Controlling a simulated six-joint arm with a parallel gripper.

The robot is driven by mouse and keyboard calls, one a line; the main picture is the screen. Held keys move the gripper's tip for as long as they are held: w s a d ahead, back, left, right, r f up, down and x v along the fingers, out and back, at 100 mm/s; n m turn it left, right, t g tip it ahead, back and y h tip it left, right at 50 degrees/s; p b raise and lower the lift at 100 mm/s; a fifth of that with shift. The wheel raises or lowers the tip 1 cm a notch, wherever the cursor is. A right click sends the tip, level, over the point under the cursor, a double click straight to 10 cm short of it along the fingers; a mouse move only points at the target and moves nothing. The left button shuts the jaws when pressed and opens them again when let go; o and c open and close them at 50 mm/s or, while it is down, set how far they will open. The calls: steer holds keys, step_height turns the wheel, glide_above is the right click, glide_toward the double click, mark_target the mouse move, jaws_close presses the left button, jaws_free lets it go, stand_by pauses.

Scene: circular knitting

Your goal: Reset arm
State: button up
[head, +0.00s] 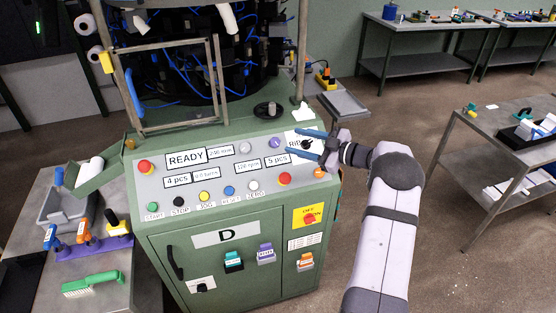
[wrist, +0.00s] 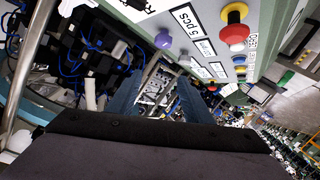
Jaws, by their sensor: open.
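My gripper (head: 298,143) is open, with its two blue fingers apart and nothing visible between them. In the head view it reaches in from the right and overlaps the upper right of the green machine's control panel (head: 218,176), beside the white label with the black selector. I cannot tell its exact height above the panel. In the wrist view the fingers of my gripper (wrist: 160,92) point away from the camera, with the panel above them. The display reads READY (head: 186,159). My arm comes up from the lower right.
A red emergency button (head: 146,167) and a row of coloured buttons lie on the panel. The wire guard frame (head: 178,128) stands behind it at the left. A side table (head: 92,285) with a green brush is at left.

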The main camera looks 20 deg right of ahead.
steer(key=w+r+m+t+h, duration=0.2)
steer(key=w+r+m+h, duration=0.1)
steer(key=m+h, duration=0.35)
steer(key=s+a+f+m+g+h, duration=0.1)
steer(key=s+a+f+g, duration=0.3)
steer(key=s, duration=1)
steer(key=s+a+f+m+g+h, duration=0.1)
steer(key=s+a+f+m+g, duration=0.2)
steer(key=s, duration=1.1)
steer(key=s+a+f+m+g+h, duration=0.1)
steer(key=s+a+f+g, duration=0.3)
steer(key=s, duration=1)
steer(key=a+m+g, duration=0.1)
steer(key=a+g, duration=0.2)
steer(key=shift+a+f+m+g+h, duration=0.3)
steer(key=shift+f+m+h, duration=0.05)
steer(key=shift+f, duration=0.05)
